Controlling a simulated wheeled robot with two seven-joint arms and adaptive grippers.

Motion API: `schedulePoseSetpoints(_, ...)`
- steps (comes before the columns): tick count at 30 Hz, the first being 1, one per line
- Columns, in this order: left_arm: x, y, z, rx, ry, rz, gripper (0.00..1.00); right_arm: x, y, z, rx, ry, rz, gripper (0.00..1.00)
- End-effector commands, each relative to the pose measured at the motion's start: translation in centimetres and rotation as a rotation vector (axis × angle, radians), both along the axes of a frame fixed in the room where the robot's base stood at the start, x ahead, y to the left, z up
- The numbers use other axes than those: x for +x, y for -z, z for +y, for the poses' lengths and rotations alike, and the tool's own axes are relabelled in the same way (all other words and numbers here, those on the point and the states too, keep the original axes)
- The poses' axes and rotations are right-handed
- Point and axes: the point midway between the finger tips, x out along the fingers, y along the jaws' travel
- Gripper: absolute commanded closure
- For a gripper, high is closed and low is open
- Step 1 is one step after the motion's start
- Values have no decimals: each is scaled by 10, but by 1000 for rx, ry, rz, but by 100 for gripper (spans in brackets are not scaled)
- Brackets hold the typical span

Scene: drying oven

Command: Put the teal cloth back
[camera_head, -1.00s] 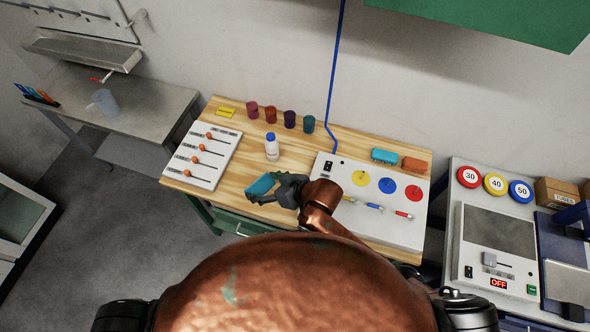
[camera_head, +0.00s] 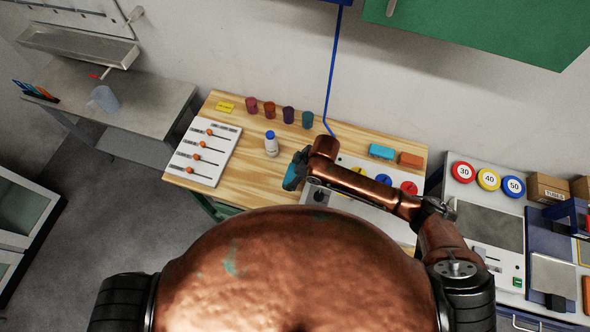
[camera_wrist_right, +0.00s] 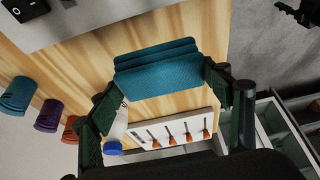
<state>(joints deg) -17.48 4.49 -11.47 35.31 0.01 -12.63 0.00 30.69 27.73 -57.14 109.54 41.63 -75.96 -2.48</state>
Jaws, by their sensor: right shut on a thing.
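My right gripper (camera_head: 294,172) is shut on the teal cloth (camera_head: 289,182), above the wooden table near the left edge of the white control panel. In the right wrist view the teal cloth (camera_wrist_right: 160,75) shows as a stack of folded layers, pinched at its two sides between the fingers of my right gripper (camera_wrist_right: 163,80). It appears raised off the table. In the head view my gripper and arm partly hide it. My left gripper is not identifiable in either view.
On the wooden table (camera_head: 245,178) are several coloured cups (camera_head: 288,114), a blue-capped bottle (camera_head: 271,145), a slider panel (camera_head: 204,150) and a white control panel (camera_head: 330,205). A blue block (camera_head: 381,152) and an orange block (camera_head: 410,160) lie at the back right. Bare wood surrounds the bottle.

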Motion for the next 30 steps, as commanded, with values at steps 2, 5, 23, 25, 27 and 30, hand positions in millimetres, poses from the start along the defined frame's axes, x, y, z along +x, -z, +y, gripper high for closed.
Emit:
schedulePoseSetpoints(2, 1, -4, 0, 0, 0, -1, 60, 15, 13, -2, -2, 4, 4, 51)
schedulePoseSetpoints(5, 2, -6, 0, 0, 1, -2, 60, 30, 31, -4, 0, 5, 2, 51)
schedulePoseSetpoints(23, 11, -11, 1, 1, 3, -13, 60, 54, 91, -8, 1, 4, 0, 51)
schedulePoseSetpoints(25, 10, -11, 1, 1, 3, -13, 60, 54, 92, -8, 1, 3, 0, 51)
schedulePoseSetpoints(27, 10, -11, 1, 1, 3, -12, 60, 54, 93, -8, 0, 3, 0, 51)
schedulePoseSetpoints(30, 8, -11, 1, 1, 2, -11, 60, 54, 93, -9, 0, 4, 2, 27)
